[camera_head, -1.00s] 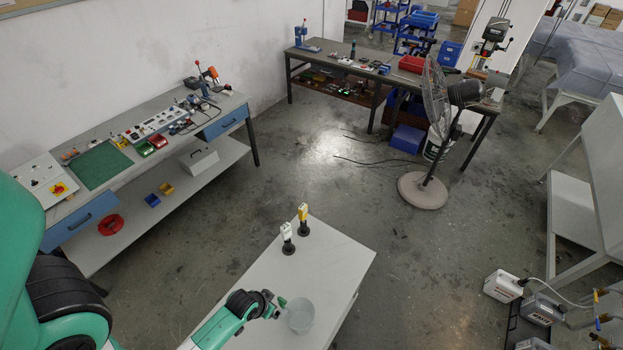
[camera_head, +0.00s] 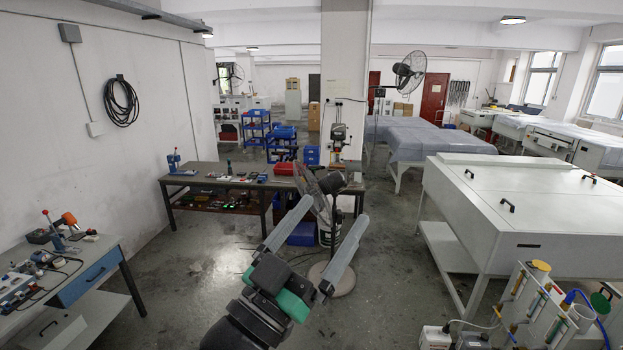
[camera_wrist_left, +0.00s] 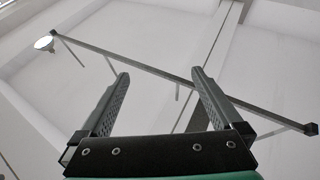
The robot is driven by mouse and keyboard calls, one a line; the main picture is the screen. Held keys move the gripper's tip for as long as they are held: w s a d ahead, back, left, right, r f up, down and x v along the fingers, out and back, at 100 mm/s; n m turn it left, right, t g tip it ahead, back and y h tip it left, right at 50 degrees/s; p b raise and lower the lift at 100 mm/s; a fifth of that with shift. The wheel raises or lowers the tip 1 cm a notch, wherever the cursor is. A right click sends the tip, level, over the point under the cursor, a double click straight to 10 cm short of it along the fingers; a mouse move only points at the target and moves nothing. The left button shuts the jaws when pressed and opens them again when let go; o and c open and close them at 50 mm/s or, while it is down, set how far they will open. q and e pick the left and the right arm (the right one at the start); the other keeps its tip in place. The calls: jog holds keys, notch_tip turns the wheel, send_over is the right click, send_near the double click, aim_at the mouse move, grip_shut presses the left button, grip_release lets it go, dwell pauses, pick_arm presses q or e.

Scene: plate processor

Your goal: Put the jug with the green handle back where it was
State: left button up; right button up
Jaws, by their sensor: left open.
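My left gripper (camera_head: 335,208) is raised in front of the camera in the head view, its two grey fingers spread wide and pointing up and away. The left wrist view shows the same open fingers (camera_wrist_left: 160,73) with nothing between them, against the ceiling. The jug with the green handle and the white table it stood on are outside the current head view. At the lower right a green round piece (camera_head: 601,300) shows beside a whitish container (camera_head: 582,318) on the rack; I cannot tell what it is. My right gripper is not in view.
A pedestal fan (camera_head: 325,200) stands behind my gripper, by the back bench (camera_head: 230,183). A workbench (camera_head: 100,265) is at the left. A large white machine (camera_head: 520,215) stands at the right, with a rack of bottles (camera_head: 545,305) before it. Floor between is open.

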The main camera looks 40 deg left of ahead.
pick_arm(q)
jog(key=s+d+r+t+h, duration=0.1)
jog(key=s+d+r+t, duration=0.1)
jog(key=r, duration=0.4)
jog(key=s+d+r+m+t+h, duration=0.1)
jog(key=s+d+r+t+h, duration=0.1)
jog(key=s+d+r, duration=0.2)
jog(key=s+r, duration=0.3)
jog(key=shift+s+r+m+t+h, duration=0.2)
jog(key=shift+r+m+t+h, duration=0.1)
jog(key=shift+w+a, duration=0.1)
